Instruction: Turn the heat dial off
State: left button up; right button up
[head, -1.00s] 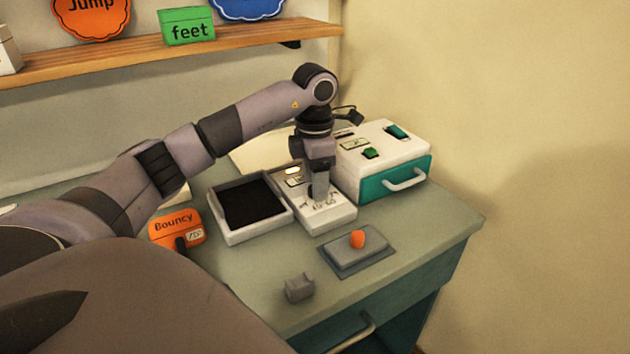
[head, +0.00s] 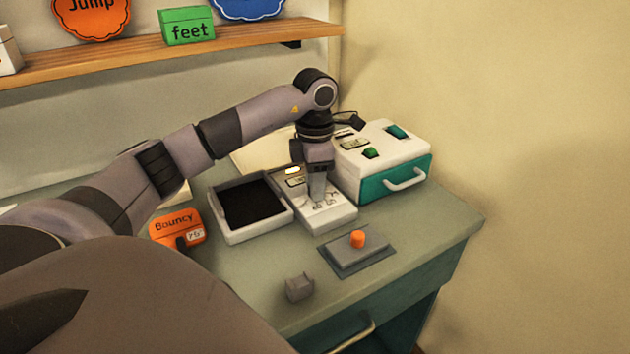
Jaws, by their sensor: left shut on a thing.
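A white control unit (head: 336,217) with printed marks on its top lies on the desk, beside a black-floored tray. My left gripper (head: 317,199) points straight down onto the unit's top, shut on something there. The heat dial itself is hidden behind the fingers, so I cannot see its setting. My right gripper does not show.
The white-rimmed black tray (head: 222,225) is left of the unit. A white and teal box (head: 408,168) with a handle stands close on the right. An orange knob (head: 358,239) on a grey plate, a small grey block (head: 299,288) and an orange "Bouncy" box (head: 176,223) are nearer.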

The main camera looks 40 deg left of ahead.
pick_arm(q)
jog(key=m, duration=0.5)
jog(key=shift+r+p, duration=0.1)
jog(key=shift+p, duration=0.25)
jog(key=m, duration=1.3)
jog(key=shift+m, duration=0.7)
jog(key=o, duration=1.1)
jog(key=shift+c, duration=0.2)
